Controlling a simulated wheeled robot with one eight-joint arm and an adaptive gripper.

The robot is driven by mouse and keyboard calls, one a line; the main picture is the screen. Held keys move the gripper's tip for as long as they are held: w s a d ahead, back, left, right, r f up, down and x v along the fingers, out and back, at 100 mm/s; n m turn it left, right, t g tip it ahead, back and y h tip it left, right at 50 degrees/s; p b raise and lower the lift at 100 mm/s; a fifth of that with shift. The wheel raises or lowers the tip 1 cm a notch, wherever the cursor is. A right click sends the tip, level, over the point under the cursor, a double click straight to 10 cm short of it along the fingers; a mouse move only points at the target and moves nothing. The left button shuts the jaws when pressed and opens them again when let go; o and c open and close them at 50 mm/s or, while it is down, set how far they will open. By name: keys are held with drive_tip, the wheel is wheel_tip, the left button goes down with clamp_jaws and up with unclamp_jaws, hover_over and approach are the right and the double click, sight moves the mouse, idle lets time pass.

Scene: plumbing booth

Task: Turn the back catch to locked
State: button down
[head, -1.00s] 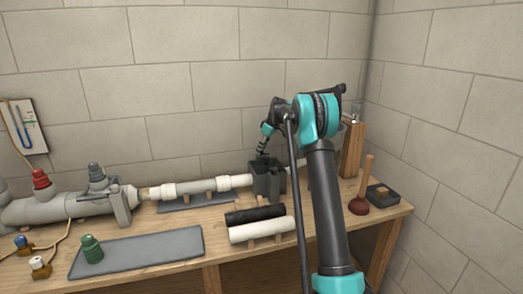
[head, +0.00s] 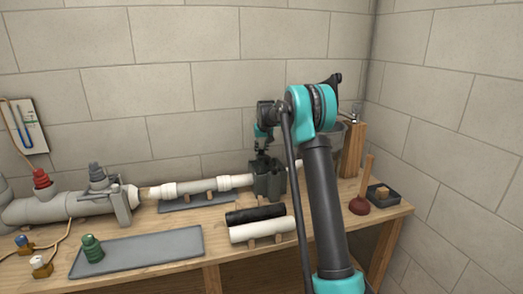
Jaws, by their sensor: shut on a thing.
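The dark grey clamp block (head: 268,185) stands on the bench around the pipe line, right of the middle. My gripper (head: 261,156) points down at the top of this block, towards its back side. It is shut, with its tips at the block's top. The back catch is too small and too covered by my gripper to make out; the thing between the jaws appears to be that catch. Whether it stands at locked cannot be told.
A black pipe (head: 255,214) and a white pipe (head: 262,230) lie in front of the block. A plunger (head: 360,203) and a dark tray (head: 384,195) stand at the right. A grey mat (head: 150,249) with a green fitting (head: 92,249) lies at the left front.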

drive_tip(key=m+h, duration=0.1)
drive_tip(key=m, duration=0.3)
drive_tip(key=shift+a+h, duration=0.15)
drive_tip(key=shift+h, duration=0.25)
drive_tip(key=shift+a+m+g+h, duration=0.1)
drive_tip(key=shift+m+g+h, duration=0.45)
drive_tip(key=shift+m, duration=1.45)
drive_tip(key=c, duration=1.3)
unclamp_jaws()
drive_tip(key=shift+a, duration=0.1)
drive_tip(key=shift+o, duration=0.2)
drive_tip(key=v, duration=1.2)
drive_tip(key=shift+s+f, duration=0.1)
drive_tip(key=shift+s, duration=0.1)
